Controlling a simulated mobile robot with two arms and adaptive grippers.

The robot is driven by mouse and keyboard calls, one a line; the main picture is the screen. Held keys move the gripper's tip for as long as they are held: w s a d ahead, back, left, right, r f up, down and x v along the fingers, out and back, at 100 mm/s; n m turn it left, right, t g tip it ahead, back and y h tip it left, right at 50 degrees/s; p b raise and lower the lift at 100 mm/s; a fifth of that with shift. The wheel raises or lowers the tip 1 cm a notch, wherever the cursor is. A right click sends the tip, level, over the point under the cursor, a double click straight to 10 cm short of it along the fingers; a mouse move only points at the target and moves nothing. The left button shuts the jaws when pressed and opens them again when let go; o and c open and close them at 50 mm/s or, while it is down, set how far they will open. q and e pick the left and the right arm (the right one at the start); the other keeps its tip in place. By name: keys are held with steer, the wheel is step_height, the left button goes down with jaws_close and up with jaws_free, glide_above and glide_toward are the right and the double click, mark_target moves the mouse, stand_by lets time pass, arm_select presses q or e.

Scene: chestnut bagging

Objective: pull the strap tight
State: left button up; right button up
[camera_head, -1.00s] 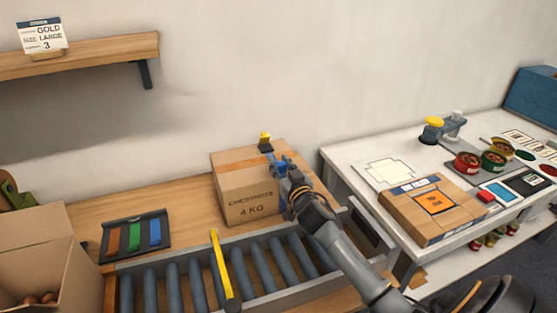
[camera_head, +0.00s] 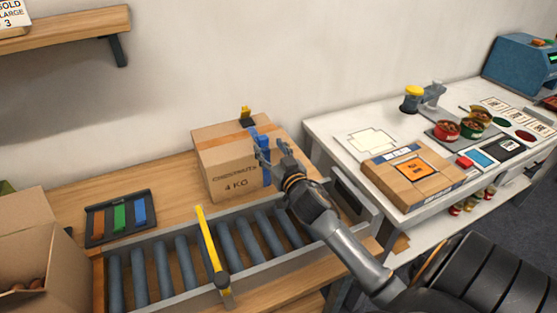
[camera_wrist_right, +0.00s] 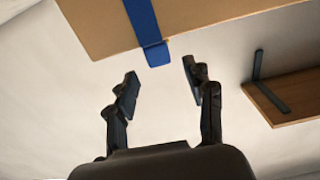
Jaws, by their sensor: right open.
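A cardboard box (camera_head: 214,176) marked "CHESTNUTS 4 KG" stands on the wooden bench behind the rollers. A blue strap (camera_head: 265,178) runs down the box's right part in the head view. In the right wrist view, the strap (camera_wrist_right: 143,20) crosses the box (camera_wrist_right: 95,25) and its free end hangs past the box edge. My right gripper (camera_head: 268,157) is beside the strap at the box's right side. In the wrist view, its fingers (camera_wrist_right: 162,88) are apart, with an empty gap just below the strap end. My left gripper is out of view.
A roller conveyor (camera_head: 290,262) with a yellow bar (camera_head: 208,238) lies in front of the box. A dark tray (camera_head: 90,238) of coloured strips is at left, next to an open carton (camera_head: 60,262). A white table (camera_head: 330,125) with another box (camera_head: 385,180) stands at right.

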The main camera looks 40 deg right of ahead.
steer(key=v, duration=0.6)
stand_by(0.4)
